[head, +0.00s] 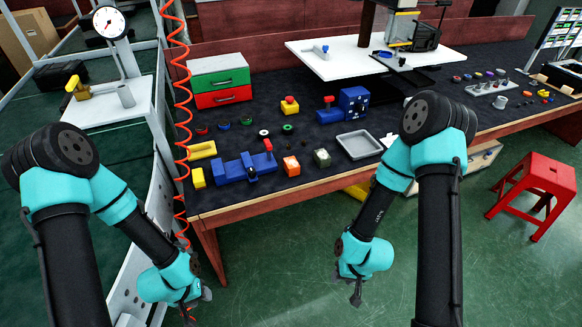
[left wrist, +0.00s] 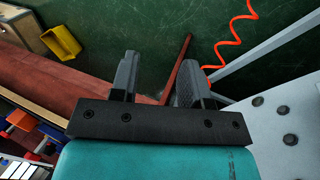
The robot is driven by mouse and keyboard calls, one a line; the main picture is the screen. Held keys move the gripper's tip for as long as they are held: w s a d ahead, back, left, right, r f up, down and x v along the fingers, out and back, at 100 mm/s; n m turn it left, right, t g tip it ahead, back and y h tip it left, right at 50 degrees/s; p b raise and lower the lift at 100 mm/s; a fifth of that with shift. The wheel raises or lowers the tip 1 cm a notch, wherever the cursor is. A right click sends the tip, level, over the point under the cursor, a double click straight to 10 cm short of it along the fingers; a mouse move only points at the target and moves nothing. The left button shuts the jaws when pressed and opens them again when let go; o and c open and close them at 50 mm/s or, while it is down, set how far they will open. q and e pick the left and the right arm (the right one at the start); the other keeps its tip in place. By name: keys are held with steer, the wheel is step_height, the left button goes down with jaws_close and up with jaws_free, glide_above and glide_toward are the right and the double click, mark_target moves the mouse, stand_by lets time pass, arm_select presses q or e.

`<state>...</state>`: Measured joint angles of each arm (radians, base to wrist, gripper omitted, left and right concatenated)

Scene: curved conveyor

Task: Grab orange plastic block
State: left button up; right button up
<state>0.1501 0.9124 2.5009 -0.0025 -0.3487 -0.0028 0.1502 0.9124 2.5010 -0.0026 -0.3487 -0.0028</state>
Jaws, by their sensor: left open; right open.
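The orange plastic block (head: 291,166) stands near the front edge of the dark bench top in the head view, just right of a blue clamp-like fixture. My left gripper (head: 191,306) hangs low at the front left, below the bench edge and well apart from the block. In the left wrist view its two fingers (left wrist: 158,88) are spread with nothing between them. My right gripper (head: 356,294) hangs in front of the bench, below and right of the block, open and apart from everything.
A grey tray (head: 358,145) lies to the right. A coiled orange hose (head: 183,110) hangs at the bench's left end. A red stool (head: 538,186) stands at the right.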

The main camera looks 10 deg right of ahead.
arm_select(q)
steer(key=shift+o, duration=0.3)
steer(key=o, duration=1)
steer(key=shift+w+d, duration=0.1)
